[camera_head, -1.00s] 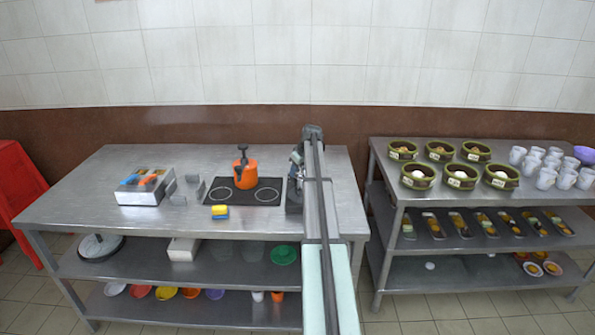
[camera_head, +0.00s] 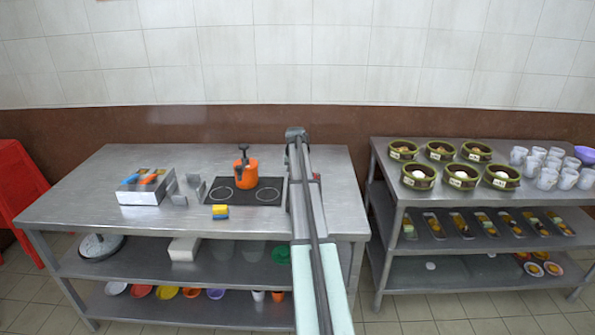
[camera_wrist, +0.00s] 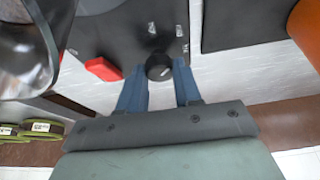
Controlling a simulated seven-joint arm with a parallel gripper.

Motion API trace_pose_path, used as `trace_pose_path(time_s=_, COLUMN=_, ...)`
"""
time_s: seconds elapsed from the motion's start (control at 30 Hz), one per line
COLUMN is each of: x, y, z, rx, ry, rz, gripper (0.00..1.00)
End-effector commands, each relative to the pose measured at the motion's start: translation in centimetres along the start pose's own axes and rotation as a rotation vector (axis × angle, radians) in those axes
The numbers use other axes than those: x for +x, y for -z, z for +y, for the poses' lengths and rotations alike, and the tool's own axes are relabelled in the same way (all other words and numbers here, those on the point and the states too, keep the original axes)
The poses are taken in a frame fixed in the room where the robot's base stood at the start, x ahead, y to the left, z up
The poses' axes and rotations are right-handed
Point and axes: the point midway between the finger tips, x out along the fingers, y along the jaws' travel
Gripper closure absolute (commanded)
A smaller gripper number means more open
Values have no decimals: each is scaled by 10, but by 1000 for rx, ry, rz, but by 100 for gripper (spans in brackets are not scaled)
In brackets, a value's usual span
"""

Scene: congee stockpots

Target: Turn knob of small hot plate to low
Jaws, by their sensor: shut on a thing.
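In the wrist view a round black knob (camera_wrist: 157,66) with a small white mark sits on the dark panel (camera_wrist: 120,30) of the small hot plate. Small pale labels lie on the panel around it. My gripper (camera_wrist: 160,72) has its two blue-grey fingers on either side of the knob, shut on it. A red switch (camera_wrist: 103,69) is on the panel just left of the knob. I cannot read which setting the knob's mark points to. In the head view my arm hides the hot plate, the knob and my fingers.
A black double-ring cooktop (camera_head: 228,191) bears an orange pot (camera_head: 245,175) left of my arm. A glossy dark vessel (camera_wrist: 25,60) is close at the wrist view's left edge.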

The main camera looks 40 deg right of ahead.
Motion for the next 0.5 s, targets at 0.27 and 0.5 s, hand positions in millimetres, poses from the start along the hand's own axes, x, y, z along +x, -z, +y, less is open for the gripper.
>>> trace_pose_path(time_s=0.27, x=0, y=2, z=-3, rx=241, ry=-101, rz=1, gripper=97)
trace_pose_path(time_s=0.5, x=1, y=2, z=-4, rx=435, ry=-181, rz=1, gripper=97)
